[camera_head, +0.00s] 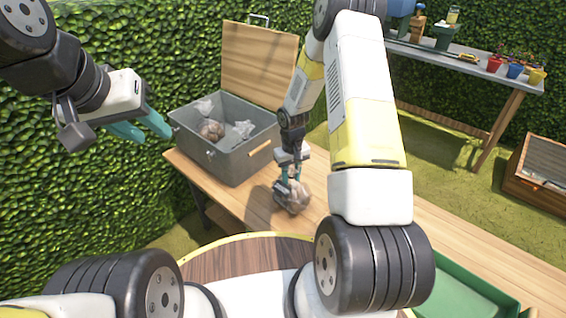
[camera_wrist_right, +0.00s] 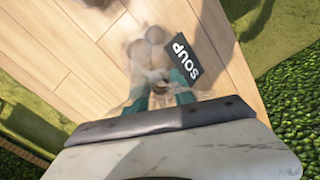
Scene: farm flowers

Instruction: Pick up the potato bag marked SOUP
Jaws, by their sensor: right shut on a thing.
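The potato bag (camera_wrist_right: 150,52) is clear plastic with brownish potatoes. Its dark tag (camera_wrist_right: 187,62) reads SOUP in the right wrist view. My right gripper (camera_wrist_right: 162,95) is shut on the gathered top of this bag. In the head view the bag (camera_head: 293,198) hangs below my right gripper (camera_head: 291,176), at or just over the wooden table; I cannot tell if it touches. My left gripper (camera_head: 143,128) is open and empty at the left, in front of the hedge.
A grey box (camera_head: 236,158) with a raised wooden lid (camera_head: 258,62) stands on the wooden table (camera_head: 245,198) and holds bags, one with potatoes (camera_head: 211,129). A green tray (camera_head: 462,295) lies at lower right. A back bench (camera_head: 470,68) carries coloured pots.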

